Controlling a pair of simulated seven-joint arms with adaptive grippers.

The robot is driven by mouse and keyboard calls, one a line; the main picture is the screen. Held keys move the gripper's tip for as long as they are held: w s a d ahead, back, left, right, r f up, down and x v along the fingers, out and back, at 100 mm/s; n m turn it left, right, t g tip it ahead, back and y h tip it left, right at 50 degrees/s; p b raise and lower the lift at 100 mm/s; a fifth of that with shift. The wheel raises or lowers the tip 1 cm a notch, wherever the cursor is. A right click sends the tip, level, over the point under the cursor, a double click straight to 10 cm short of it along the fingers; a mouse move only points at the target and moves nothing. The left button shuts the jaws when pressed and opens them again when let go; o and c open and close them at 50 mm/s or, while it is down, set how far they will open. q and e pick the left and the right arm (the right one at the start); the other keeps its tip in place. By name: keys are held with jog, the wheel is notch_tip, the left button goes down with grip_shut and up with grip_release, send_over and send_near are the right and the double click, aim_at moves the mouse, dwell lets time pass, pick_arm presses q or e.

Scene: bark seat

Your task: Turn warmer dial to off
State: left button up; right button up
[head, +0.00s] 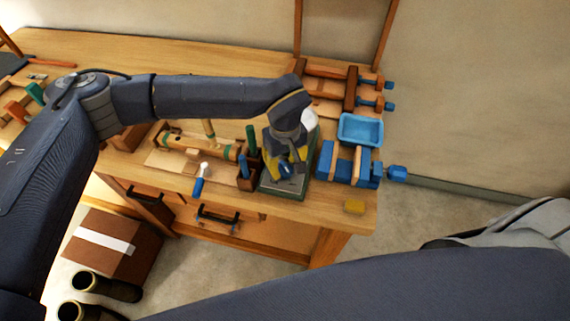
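My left arm reaches in from the left over the wooden workbench, and my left gripper (288,168) points down at a small dark green box-like unit (268,187) near the bench's front right. This unit may be the warmer, but I cannot be sure. Yellow and blue parts show at the fingertips, and the gripper covers much of the unit. I cannot make out a dial, nor whether the fingers touch anything or are open or shut. My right arm crosses the lower right, and its gripper is out of view.
A blue vise (343,165) and a blue tray (361,130) stand right of the unit. A wooden holder (247,182) with handled tools stands close on its left. A cardboard box (113,250) and boots (105,287) are on the floor.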

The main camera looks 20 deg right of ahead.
pick_arm(q)
jog(key=shift+o, duration=0.4)
grip_shut()
